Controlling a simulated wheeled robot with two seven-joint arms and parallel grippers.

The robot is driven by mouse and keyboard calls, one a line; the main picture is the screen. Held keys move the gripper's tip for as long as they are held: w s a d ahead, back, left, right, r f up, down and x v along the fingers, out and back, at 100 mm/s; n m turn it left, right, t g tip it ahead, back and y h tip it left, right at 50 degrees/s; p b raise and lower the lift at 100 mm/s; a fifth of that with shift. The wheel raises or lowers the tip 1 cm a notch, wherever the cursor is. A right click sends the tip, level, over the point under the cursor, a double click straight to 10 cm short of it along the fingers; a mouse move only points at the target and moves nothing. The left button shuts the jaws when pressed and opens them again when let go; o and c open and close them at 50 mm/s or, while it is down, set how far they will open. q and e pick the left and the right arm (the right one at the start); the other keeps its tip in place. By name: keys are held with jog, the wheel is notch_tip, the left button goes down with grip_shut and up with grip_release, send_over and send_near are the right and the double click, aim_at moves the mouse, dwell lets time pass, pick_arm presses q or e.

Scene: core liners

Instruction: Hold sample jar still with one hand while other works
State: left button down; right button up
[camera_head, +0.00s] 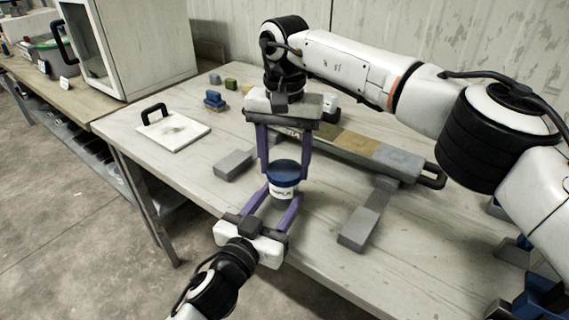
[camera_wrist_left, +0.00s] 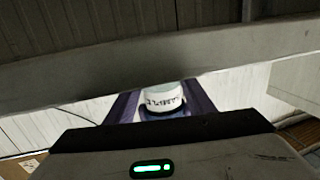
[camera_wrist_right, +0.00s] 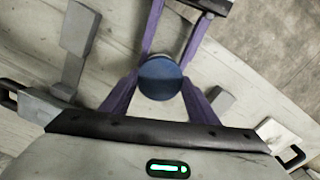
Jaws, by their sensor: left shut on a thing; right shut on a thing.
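The sample jar (camera_head: 284,190) is white with a dark blue lid (camera_head: 284,172) and printed lettering, and looks upright above the table. My left gripper (camera_head: 283,193) comes from the front and is shut on the jar's body. My right gripper (camera_head: 285,172) reaches down from above and behind, its purple fingers shut at the lid. In the right wrist view the round blue lid (camera_wrist_right: 160,78) sits between the fingertips. In the left wrist view the white jar body (camera_wrist_left: 163,101) shows between the purple fingers. The jar's underside is hidden.
A long grey tray (camera_head: 432,176) with brown core lies behind the jar on grey blocks (camera_head: 358,228). A second white jar (camera_head: 330,102) stands behind it. A white plate with a black handle (camera_head: 172,133) and a blue item (camera_head: 214,100) lie left. The table's front left is clear.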

aim_at(284, 170)
pick_arm(q)
jog(key=shift+f, duration=0.1)
pick_arm(e)
jog(key=shift+r, duration=0.75)
jog(key=shift+r, duration=2)
pick_arm(q)
jog(key=c, duration=0.8)
grip_release()
jog(key=shift+o, duration=0.2)
